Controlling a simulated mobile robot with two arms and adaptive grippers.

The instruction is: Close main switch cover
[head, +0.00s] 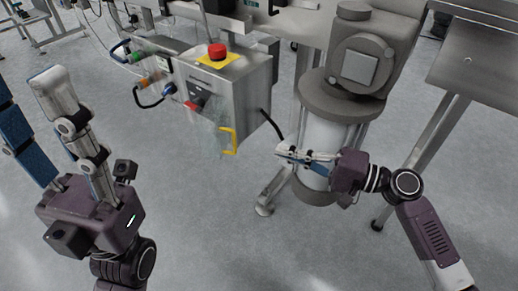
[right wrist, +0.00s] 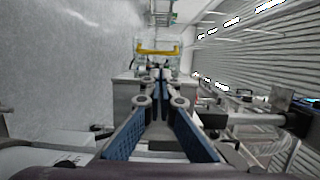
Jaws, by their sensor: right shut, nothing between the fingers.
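The main switch cover is a clear, hard-to-see panel with a yellow handle (head: 234,141) at the front of a grey control box (head: 246,94). The cover stands out from the box, below and right of the red main switch (head: 196,103), so it looks open. My right gripper (head: 279,152) is shut and empty, to the right of the handle and apart from it. In the right wrist view, the yellow handle (right wrist: 158,48) shows straight beyond my shut fingertips (right wrist: 160,72). My left gripper (head: 24,82) is at the left, fingers spread and empty, far from the cover.
A red emergency button (head: 217,50) on a yellow plate tops the control box. Cables with coloured plugs (head: 137,57) stick out at its left. The filler's grey and white cylinder (head: 322,135) stands right behind my right gripper. The floor in front is clear.

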